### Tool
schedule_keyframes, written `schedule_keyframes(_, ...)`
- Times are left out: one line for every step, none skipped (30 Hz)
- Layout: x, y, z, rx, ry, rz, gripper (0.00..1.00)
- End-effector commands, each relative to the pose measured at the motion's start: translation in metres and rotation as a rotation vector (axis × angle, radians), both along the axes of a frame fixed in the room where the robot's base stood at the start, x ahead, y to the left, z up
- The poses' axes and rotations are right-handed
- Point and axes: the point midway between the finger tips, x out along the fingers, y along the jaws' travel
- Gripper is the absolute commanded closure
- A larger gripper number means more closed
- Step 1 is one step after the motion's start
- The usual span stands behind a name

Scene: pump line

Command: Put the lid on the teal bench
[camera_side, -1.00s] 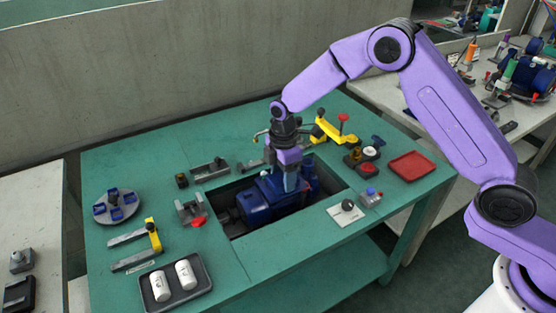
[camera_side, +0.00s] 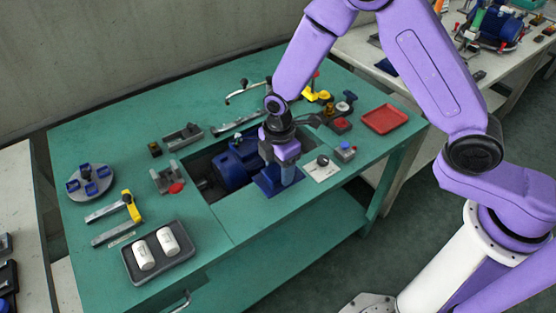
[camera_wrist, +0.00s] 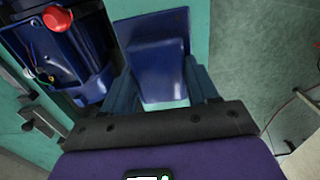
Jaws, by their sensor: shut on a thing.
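My gripper (camera_side: 287,176) points down over the front strip of the teal bench (camera_side: 250,222), right of the bench opening. It is shut on the dark blue lid (camera_side: 267,184). In the wrist view the lid (camera_wrist: 158,60) sits between the two fingers (camera_wrist: 165,92), with teal bench surface around it and grey floor to the right. The lid is low over the bench. I cannot tell whether it touches the surface. The blue pump (camera_side: 232,168) lies in the opening to the left, apart from the lid; it also shows in the wrist view (camera_wrist: 65,50).
A white plate with a dark knob (camera_side: 322,168) and a small blue-topped block (camera_side: 344,151) are close on the right. A red tray (camera_side: 386,119) stands farther right. A dark tray with two white cylinders (camera_side: 128,262) is at front left. The front strip between is clear.

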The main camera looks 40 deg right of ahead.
Motion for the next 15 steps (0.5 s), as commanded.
schedule_keyframes(0.000, 0.000, -0.005, -0.001, 0.001, 0.001, 0.73)
schedule_keyframes(0.000, 0.000, -0.007, 0.000, 0.001, 0.001, 0.73)
schedule_keyframes(0.000, 0.000, -0.011, -0.001, 0.002, 0.001, 0.73)
schedule_keyframes(0.000, 0.000, -0.014, -0.001, 0.002, 0.001, 0.73)
schedule_keyframes(0.000, 0.000, -0.016, -0.001, 0.001, 0.001, 0.73)
schedule_keyframes(0.000, 0.000, -0.019, 0.000, 0.001, 0.001, 0.73)
schedule_keyframes(0.000, 0.000, -0.022, -0.001, 0.001, 0.001, 0.73)
schedule_keyframes(0.000, 0.000, -0.024, -0.001, 0.001, 0.001, 0.73)
schedule_keyframes(0.000, 0.000, -0.027, 0.000, 0.001, 0.001, 0.73)
schedule_keyframes(0.000, 0.000, -0.029, 0.000, 0.001, 0.001, 0.73)
schedule_keyframes(0.000, 0.000, -0.031, 0.000, 0.000, 0.001, 0.73)
schedule_keyframes(0.001, 0.000, -0.034, 0.000, 0.000, 0.000, 0.73)
schedule_keyframes(0.001, 0.000, -0.035, 0.000, 0.000, 0.000, 0.73)
schedule_keyframes(0.001, 0.000, -0.037, 0.000, 0.000, 0.000, 0.73)
schedule_keyframes(0.000, 0.000, -0.038, 0.000, 0.000, 0.000, 0.73)
